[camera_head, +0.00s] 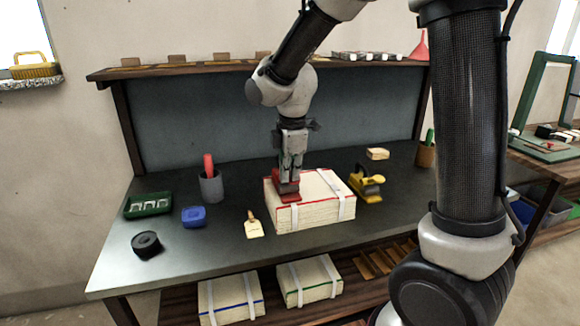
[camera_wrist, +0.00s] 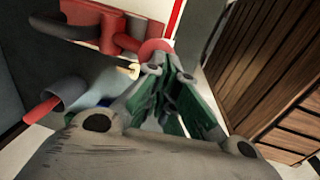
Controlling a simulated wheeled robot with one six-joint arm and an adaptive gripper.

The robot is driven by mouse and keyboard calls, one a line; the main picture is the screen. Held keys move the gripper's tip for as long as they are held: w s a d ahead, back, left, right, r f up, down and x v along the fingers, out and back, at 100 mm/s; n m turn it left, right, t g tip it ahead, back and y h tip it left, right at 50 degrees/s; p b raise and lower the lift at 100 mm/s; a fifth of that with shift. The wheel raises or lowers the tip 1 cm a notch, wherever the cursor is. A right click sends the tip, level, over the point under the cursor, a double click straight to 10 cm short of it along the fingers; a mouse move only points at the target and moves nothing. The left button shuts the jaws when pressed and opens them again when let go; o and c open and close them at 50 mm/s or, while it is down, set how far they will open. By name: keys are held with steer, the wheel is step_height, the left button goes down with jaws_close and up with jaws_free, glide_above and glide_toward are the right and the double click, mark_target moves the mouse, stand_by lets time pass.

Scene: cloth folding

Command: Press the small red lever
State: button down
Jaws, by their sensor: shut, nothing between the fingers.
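The small red lever (camera_wrist: 128,42) shows in the wrist view as a red arm with a rounded end, on a red and grey device at the upper left. In the head view the red device (camera_head: 287,190) sits on the left part of a white banded stack (camera_head: 312,217) with red edging. My gripper (camera_head: 291,172) points down just above the device, shut and empty. In the wrist view my gripper's fingertips (camera_wrist: 160,66) are close beside the lever's rounded end; I cannot tell whether they touch it. The lever is too small to make out in the head view.
A yellow tool (camera_head: 368,187) stands just right of the stack, with a tan block (camera_head: 377,154) behind it. A cream tag (camera_head: 253,226), blue box (camera_head: 193,217), grey cup (camera_head: 211,186), green tray (camera_head: 148,204) and black roll (camera_head: 146,244) lie left.

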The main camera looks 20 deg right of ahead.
steer(key=shift+s+f, duration=0.35)
steer(key=shift+f, duration=0.3)
steer(key=shift+s+f, duration=0.35)
steer(key=shift+f, duration=0.25)
steer(key=shift+r, duration=0.8)
steer(key=s+r, duration=0.3)
steer(key=r, duration=1)
steer(key=shift+s+r, duration=0.25)
steer(key=shift+s, duration=0.1)
